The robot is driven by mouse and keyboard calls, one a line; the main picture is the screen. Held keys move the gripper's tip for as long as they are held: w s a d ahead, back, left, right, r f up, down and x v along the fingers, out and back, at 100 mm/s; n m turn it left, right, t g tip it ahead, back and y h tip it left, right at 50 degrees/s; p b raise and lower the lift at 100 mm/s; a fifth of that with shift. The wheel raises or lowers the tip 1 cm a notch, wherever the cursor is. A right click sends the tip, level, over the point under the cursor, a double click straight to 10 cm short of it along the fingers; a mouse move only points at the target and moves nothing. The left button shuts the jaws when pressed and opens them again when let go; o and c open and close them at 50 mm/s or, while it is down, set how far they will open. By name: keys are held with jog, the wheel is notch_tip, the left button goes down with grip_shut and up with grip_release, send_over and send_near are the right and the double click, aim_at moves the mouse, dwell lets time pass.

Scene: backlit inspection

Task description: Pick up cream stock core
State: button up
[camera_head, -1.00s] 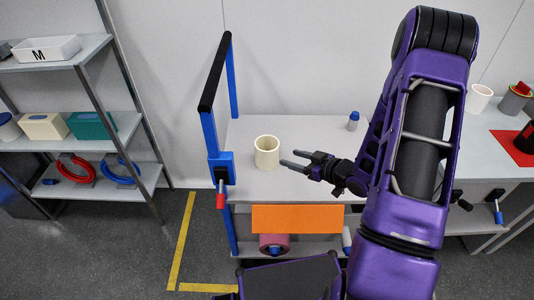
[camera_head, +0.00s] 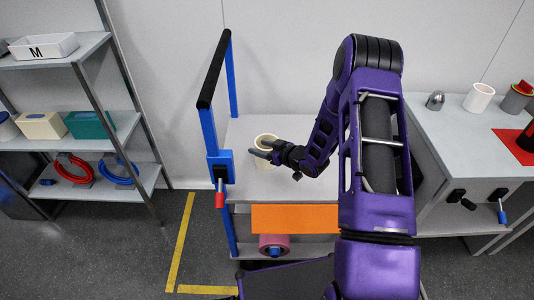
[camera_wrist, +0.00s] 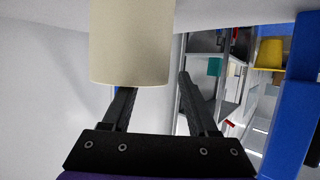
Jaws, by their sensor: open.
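The cream stock core (camera_head: 265,138), a hollow cylinder, stands upright on the grey cart top (camera_head: 245,180). My gripper (camera_head: 256,147) is open, its fingers pointing left, and covers part of the core's side in the head view. In the wrist view the core (camera_wrist: 132,40) fills the top, left of centre. One finger of my gripper (camera_wrist: 157,82) shows clear to the right of the core; the tip of the other is hidden by the core. I cannot tell whether a finger touches it.
The cart's blue post and black-topped handle (camera_head: 214,75) stand just left of the core. An orange panel (camera_head: 295,218) hangs below the cart top. At right, a bench (camera_head: 440,135) holds a pale cup-like cylinder (camera_head: 478,97) and a grey dome (camera_head: 435,100). Shelving (camera_head: 75,60) stands far left.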

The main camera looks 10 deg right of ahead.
jog(key=shift+w+a+f, duration=0.2)
jog(key=shift+w+a, duration=0.05)
jog(key=shift+w, duration=0.15)
grip_shut()
